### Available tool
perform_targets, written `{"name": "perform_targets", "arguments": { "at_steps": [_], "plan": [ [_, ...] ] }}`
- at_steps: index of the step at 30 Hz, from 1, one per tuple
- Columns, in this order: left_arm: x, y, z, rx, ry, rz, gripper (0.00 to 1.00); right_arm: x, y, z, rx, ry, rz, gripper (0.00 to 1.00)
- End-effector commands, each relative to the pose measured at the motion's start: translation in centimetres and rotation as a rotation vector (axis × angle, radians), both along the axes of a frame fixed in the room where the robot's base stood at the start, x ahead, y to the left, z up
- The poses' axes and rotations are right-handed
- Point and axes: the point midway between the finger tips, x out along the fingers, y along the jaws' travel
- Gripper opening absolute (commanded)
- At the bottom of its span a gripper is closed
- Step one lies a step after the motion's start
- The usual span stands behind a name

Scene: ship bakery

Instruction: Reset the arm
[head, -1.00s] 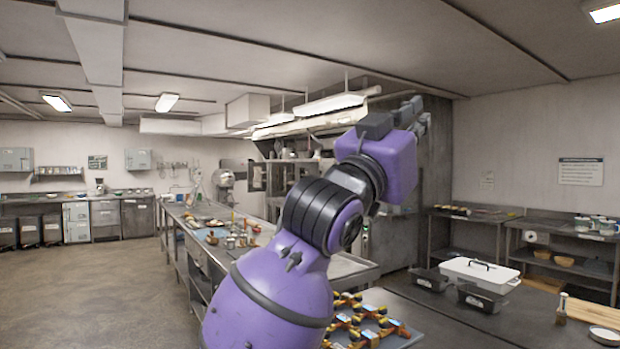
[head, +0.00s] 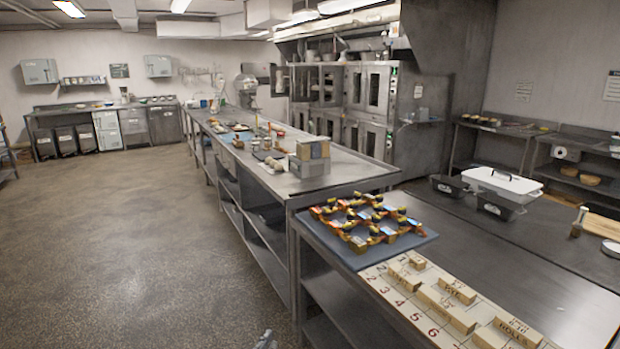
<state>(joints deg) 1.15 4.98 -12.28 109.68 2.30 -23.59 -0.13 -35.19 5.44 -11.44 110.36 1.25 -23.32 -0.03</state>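A small grey piece, which looks like the tip of my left gripper (head: 267,341), shows at the bottom edge, left of the middle. The rest of that gripper and its arm are below the picture. I cannot see whether its fingers are open or shut, or whether it holds anything. It appears over the floor, beside the near counter. My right gripper and arm are out of view.
The near counter (head: 470,245) holds a blue mat (head: 412,238) with colourful pieces, a numbered board (head: 385,288) with wooden blocks, a white lidded container (head: 502,184), black tubs and a bottle (head: 579,222). A long counter (head: 345,175) runs behind. The floor (head: 130,240) at left is clear.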

Motion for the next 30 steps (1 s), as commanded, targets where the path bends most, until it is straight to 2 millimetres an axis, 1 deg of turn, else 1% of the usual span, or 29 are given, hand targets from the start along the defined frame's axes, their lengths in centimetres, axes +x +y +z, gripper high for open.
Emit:
{"name": "perform_targets", "arguments": {
  "at_steps": [1, 2, 3, 5, 6, 8, 9, 11, 12, 15, 18, 21, 30],
  "plan": [
    [-2.6, 1.5, -3.4, 0.01, 0.062, 0.025, 0.0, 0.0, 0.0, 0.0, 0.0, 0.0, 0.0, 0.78],
    [-4.1, 2.2, -5.1, 0.014, 0.094, 0.036, 0.0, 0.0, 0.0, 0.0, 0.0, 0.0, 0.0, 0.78],
    [-6.1, 3.1, -7.3, 0.02, 0.137, 0.052, 0.0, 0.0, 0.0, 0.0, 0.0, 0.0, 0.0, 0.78],
    [-9.2, 4.4, -10.3, 0.028, 0.204, 0.076, 0.0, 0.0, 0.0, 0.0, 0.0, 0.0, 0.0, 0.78],
    [-11.5, 5.3, -12.3, 0.033, 0.249, 0.091, 0.0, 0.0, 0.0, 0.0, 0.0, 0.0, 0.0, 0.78],
    [-15.0, 6.4, -15.0, 0.038, 0.316, 0.112, 0.0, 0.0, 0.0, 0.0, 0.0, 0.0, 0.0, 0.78],
    [-17.4, 7.1, -16.6, 0.041, 0.358, 0.126, 0.0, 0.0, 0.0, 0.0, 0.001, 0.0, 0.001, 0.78],
    [-20.7, 8.0, -18.6, 0.045, 0.417, 0.145, 0.0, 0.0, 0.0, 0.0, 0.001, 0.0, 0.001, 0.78],
    [-22.8, 8.5, -19.7, 0.047, 0.453, 0.156, 0.0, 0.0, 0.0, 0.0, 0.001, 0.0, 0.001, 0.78],
    [-27.0, 9.3, -21.7, 0.052, 0.523, 0.177, 0.0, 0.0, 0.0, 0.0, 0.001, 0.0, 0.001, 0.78],
    [-29.6, 9.8, -22.8, 0.054, 0.566, 0.189, 0.0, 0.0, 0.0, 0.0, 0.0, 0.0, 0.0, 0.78],
    [-30.8, 9.9, -23.2, 0.055, 0.585, 0.194, 0.0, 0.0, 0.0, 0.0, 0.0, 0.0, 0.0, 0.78],
    [-30.8, 9.9, -23.2, 0.055, 0.585, 0.194, 0.0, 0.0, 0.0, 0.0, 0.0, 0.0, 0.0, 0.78]
  ]
}}
